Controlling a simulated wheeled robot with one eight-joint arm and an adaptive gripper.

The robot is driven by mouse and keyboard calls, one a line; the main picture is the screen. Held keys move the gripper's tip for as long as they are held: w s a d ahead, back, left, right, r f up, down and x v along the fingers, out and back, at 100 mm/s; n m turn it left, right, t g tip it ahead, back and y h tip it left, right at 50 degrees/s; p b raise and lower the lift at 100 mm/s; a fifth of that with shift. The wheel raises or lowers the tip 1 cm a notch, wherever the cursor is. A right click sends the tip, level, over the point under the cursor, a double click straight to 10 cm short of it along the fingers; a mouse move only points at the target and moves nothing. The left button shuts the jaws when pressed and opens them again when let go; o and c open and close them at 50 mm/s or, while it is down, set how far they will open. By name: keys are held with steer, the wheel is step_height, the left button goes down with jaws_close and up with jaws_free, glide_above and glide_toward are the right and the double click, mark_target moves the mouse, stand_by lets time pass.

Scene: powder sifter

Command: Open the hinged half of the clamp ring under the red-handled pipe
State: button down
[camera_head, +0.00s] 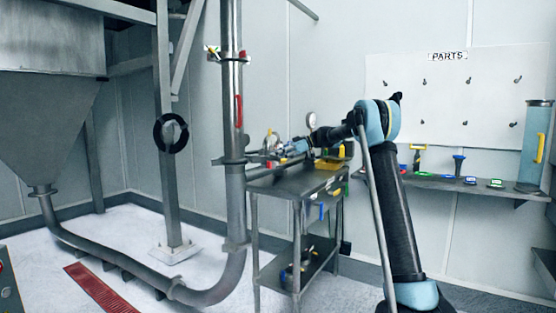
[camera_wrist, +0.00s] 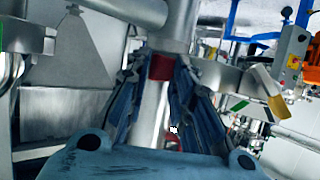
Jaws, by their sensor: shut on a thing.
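The upright pipe with the red handle (camera_head: 239,110) stands left of centre in the head view. A dark ring (camera_head: 234,161) goes round the pipe below the handle, and my arm reaches to it from the right. In the wrist view my gripper (camera_wrist: 160,64) has its two fingers on either side of a red-banded metal part (camera_wrist: 161,67) and is shut on it. A grey metal band (camera_wrist: 218,73) shows right of the fingers. The fingers hide much of the contact, and I cannot tell how far the hinged half stands open.
A two-shelf metal cart (camera_head: 290,183) stands just right of the pipe, under my arm. A bent lower pipe (camera_head: 130,270) runs left to a hopper (camera_head: 45,120). A wall shelf (camera_head: 430,180) with small tools is at the right. A red floor grate (camera_head: 98,288) lies at the front left.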

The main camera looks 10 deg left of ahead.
steer(key=shift+w+a, duration=0.2)
steer(key=shift+a, duration=0.5)
steer(key=c, duration=1.7)
jaws_free()
steer(key=o, duration=0.4)
steer(key=shift+s+a+f, duration=0.1)
steer(key=shift+a, duration=0.1)
steer(key=shift+d, duration=0.2)
steer(key=shift+c, duration=0.9)
steer(key=shift+w+d, duration=0.2)
steer(key=shift+d, duration=0.05)
steer(key=shift+c, duration=0.8)
steer(key=v, duration=1.1)
steer(key=shift+d, duration=0.15)
steer(key=shift+c, duration=0.3)
steer(key=shift+d+r, duration=0.15)
steer(key=shift+r, duration=0.1)
